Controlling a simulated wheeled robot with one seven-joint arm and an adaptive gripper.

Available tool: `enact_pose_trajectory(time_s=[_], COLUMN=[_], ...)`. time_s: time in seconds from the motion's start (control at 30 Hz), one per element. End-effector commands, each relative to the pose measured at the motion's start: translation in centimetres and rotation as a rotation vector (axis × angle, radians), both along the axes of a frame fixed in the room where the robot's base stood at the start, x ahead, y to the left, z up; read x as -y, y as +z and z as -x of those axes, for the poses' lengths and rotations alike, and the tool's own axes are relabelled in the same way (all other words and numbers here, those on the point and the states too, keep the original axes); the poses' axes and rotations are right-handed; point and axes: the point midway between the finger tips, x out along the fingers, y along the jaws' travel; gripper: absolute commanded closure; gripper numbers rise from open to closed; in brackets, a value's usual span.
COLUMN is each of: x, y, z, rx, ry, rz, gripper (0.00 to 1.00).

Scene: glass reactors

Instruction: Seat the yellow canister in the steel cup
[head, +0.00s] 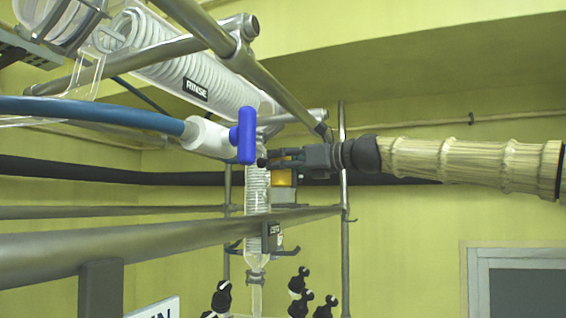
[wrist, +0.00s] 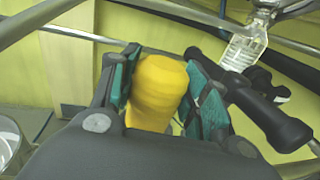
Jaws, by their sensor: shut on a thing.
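The yellow canister (wrist: 155,95) is between the teal pads of my gripper (wrist: 163,72) in the wrist view, with a pad on each side. In the head view my gripper (head: 283,160) reaches in from the right, and a part of the canister (head: 284,178) shows just below its fingers. A grey steel-coloured piece (head: 288,195), perhaps the steel cup, shows directly beneath the yellow, at the rail. I cannot tell whether the canister touches it or sits inside it. The canister's lower end is hidden in the wrist view.
A glass coil column (head: 257,190) stands just left of the canister, below a blue valve handle (head: 246,135). A steel rail (head: 190,238) crosses in front. A hooked bracket with a label (head: 272,237) hangs below. Several black-knobbed fittings (head: 299,281) stand lower down.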

Motion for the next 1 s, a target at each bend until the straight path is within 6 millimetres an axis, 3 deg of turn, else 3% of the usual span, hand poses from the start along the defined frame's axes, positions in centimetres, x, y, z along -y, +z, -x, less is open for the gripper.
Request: enact_pose_trajectory(time_s=[1.0], x=[0.1], y=[-1.3], z=[-0.1], rx=[0.0], ry=[-0.001], rz=[0.0], gripper=[0.79])
